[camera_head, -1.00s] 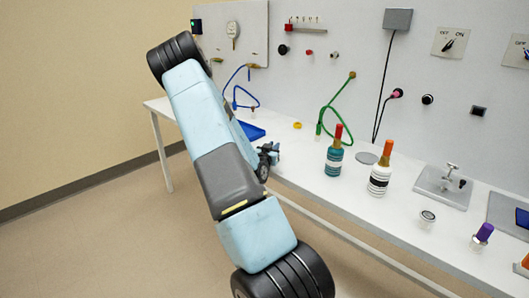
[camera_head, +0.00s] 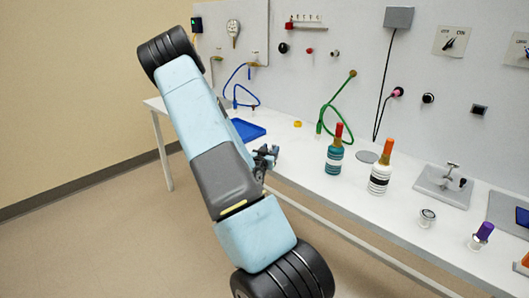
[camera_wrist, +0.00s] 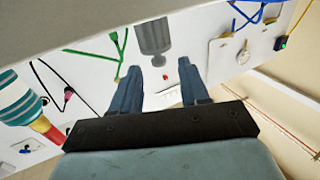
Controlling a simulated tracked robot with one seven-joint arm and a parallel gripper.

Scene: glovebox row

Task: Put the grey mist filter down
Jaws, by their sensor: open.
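The grey mist filter (camera_wrist: 153,34) shows in the wrist view as a grey cylinder with a narrower end. The view is roughly upside down, and the filter's wide end meets the table edge (camera_wrist: 60,50), so its base is hidden. My gripper (camera_wrist: 160,84) is open, with its two blue fingers apart. The filter's narrow end lies just beyond the fingertips, between them in the picture, and I see no finger touching it. In the head view my gripper (camera_head: 267,154) is at the table's front edge; I cannot make out the filter there.
A blue tray (camera_head: 247,130) lies on the table behind my arm. A teal-banded bottle (camera_head: 334,156) and a white-banded bottle (camera_head: 379,178) stand to the right. A green hose (camera_head: 335,112) hangs from the wall panel. A yellow ring (camera_head: 297,124) lies on the table.

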